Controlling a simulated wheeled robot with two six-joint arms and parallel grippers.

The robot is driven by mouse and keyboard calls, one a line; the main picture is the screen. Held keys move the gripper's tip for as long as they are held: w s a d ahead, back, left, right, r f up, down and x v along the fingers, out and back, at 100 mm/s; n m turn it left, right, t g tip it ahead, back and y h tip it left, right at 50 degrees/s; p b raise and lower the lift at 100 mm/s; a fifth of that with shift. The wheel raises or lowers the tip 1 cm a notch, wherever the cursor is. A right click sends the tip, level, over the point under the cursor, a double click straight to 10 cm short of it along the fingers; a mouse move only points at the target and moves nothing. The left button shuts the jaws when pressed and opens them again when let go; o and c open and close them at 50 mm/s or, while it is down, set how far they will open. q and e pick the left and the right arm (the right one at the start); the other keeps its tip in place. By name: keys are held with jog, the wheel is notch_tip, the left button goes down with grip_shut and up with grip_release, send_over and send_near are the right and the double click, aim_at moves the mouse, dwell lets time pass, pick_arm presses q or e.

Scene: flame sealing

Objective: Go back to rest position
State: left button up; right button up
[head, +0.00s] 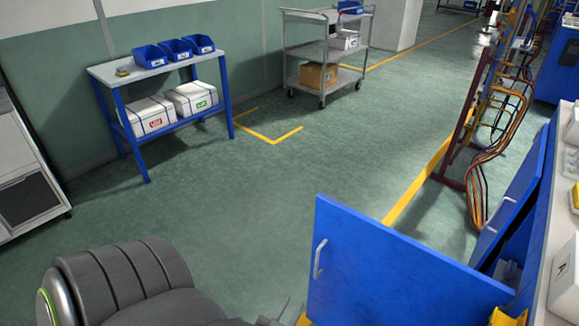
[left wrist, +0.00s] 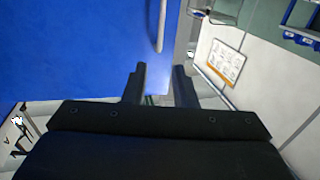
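My left gripper (left wrist: 160,85) is open in the left wrist view, with a clear gap between its two dark fingers and nothing held. In the head view, only a small part of it (head: 285,310) shows at the bottom edge, left of the open blue cabinet door (head: 385,270). The door's grey handle (head: 319,258) is on its left side. In the left wrist view, the blue door (left wrist: 70,50) fills the upper left, and its handle (left wrist: 162,25) appears just beyond the fingertips, not between them. My right gripper is not in view.
A second blue door (head: 515,200) stands ajar at the right, by a white-topped bench. A blue-legged table (head: 110,72) with blue bins and a grey cart (head: 325,45) stand at the back. The green floor between (head: 230,200) is clear.

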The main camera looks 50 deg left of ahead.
pick_arm(q)
jog(key=s+d+f+m+g+h, duration=0.1)
jog(key=s+f+m+g+h, duration=0.2)
jog(key=f, duration=0.8)
jog(key=s+d+f+g+h, duration=0.2)
jog(key=s+f+g, duration=0.25)
jog(key=f, duration=0.55)
jog(key=s+a+f+g, duration=0.1)
jog(key=s+f+g, duration=0.3)
jog(key=s, duration=0.4)
jog(key=s+a+f+g, duration=0.1)
jog(key=s+f+g, duration=0.3)
jog(key=s, duration=0.5)
jog(key=shift+f+m+h+p, duration=0.3)
jog(key=shift+f+m+h, duration=0.1)
jog(key=shift+f, duration=0.5)
jog(key=shift+d, duration=0.1)
